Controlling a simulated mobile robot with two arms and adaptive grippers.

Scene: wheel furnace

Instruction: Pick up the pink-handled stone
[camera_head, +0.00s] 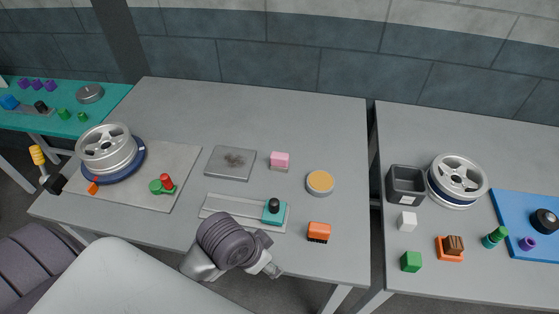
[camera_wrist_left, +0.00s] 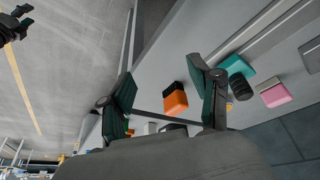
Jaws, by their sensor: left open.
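The pink-handled stone (camera_head: 280,160) is a small pink block on a thin grey base. It stands on the grey table, right of a square grey plate. It also shows in the left wrist view (camera_wrist_left: 274,94), at the right, beyond one finger. My left gripper (camera_head: 268,268) is at the table's front edge, nearer than the stone and apart from it. In the left wrist view its two fingers (camera_wrist_left: 166,104) are spread wide with nothing held. A black claw-like part at the top left of that view may be my right gripper (camera_wrist_left: 12,25).
Between gripper and stone lies a grey tray (camera_head: 225,208) with a teal, black-knobbed block (camera_head: 274,211). An orange-handled block (camera_head: 319,232) stands right of the gripper. A round yellow-topped tin (camera_head: 320,183) is right of the stone. The table behind the stone is clear.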

